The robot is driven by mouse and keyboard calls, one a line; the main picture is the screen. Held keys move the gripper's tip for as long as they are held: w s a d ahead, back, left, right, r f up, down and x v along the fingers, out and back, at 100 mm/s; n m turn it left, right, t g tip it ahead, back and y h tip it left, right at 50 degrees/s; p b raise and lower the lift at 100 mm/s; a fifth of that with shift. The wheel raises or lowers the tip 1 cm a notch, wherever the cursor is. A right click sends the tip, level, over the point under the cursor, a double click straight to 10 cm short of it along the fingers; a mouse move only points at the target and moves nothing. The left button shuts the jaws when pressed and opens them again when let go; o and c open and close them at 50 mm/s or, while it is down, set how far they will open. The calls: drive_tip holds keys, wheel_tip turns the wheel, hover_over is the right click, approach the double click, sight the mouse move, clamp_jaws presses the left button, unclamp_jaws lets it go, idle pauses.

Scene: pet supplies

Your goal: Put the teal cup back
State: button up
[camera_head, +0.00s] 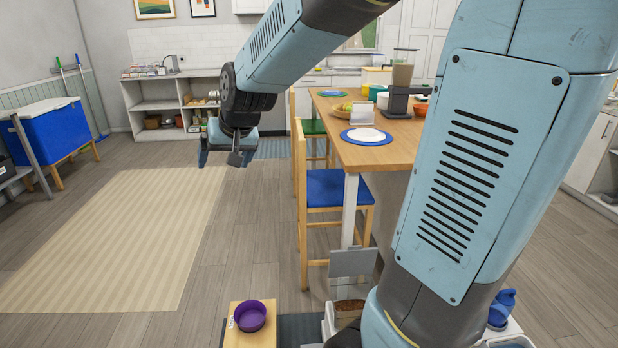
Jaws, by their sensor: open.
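My gripper (226,160) hangs in the air at the upper middle-left, pointing down, with its blue fingers spread and nothing seen between them. I cannot make out a teal cup for certain. A small green-teal item (376,92) stands at the far end of the wooden table (385,155), too small to identify. A purple bowl (250,316) sits on a small wooden stand (239,338) at the bottom, well apart from my gripper. My arm covers much of the right side.
A blue chair (338,188) stands at the table's left side. A blue cooler (52,130) is at the far left. A beige rug (110,235) lies on open floor. A blue bottle (502,307) and a bin with a raised lid (352,263) are close in front.

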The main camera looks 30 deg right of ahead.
drive_tip(key=s+d+r, duration=0.1)
drive_tip(key=s+d, duration=0.2)
drive_tip(key=s, duration=0.4)
drive_tip(key=s+d+r+h, duration=0.1)
drive_tip(key=s+d, duration=0.2)
drive_tip(key=s, duration=0.5)
drive_tip(key=s+d+r+g+h, duration=0.1)
drive_tip(key=s+d, duration=0.2)
drive_tip(key=s, duration=0.4)
drive_tip(key=shift+s+d+n, duration=0.25)
drive_tip(key=shift+n, duration=0.05)
